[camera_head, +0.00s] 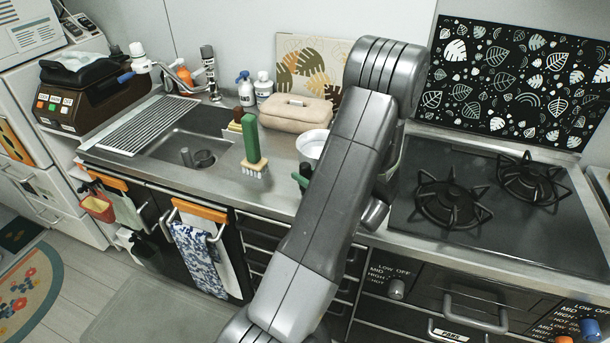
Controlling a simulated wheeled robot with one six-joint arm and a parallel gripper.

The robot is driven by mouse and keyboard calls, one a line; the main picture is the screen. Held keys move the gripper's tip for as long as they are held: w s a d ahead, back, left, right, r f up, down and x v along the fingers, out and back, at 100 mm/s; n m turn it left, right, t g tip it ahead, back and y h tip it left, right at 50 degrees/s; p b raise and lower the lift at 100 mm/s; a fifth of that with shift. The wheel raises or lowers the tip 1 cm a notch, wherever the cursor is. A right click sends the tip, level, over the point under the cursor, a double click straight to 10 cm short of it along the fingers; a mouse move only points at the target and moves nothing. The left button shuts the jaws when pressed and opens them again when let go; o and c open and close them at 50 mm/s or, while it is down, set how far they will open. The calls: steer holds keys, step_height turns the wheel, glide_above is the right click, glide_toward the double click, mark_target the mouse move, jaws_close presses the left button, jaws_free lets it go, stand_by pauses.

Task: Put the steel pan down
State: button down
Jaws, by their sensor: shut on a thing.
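The steel pan (312,143) shows as a pale round bowl with a bright rim near the middle of the counter. My arm covers its right side, and its handle is hidden. My gripper (304,176) is mostly hidden behind my arm; a small dark and green part shows just below the pan, at the arm's left edge. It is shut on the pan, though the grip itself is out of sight. I cannot tell whether the pan touches the counter.
The two-burner stove (485,205) is at right, its grates bare. Left of the pan are a beige case (296,111), a green brush (251,145) and the sink (190,150) with a drying rack (140,124). Bottles (245,89) stand behind. Counter in front of the brush is clear.

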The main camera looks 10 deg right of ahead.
steer(key=shift+f, duration=0.2)
steer(key=c, duration=1.1)
jaws_free()
steer(key=shift+c, duration=0.2)
steer(key=shift+r, duration=0.1)
steer(key=shift+r, duration=0.15)
steer(key=b+v, duration=0.1)
steer(key=v, duration=1.1)
steer(key=shift+a, duration=0.1)
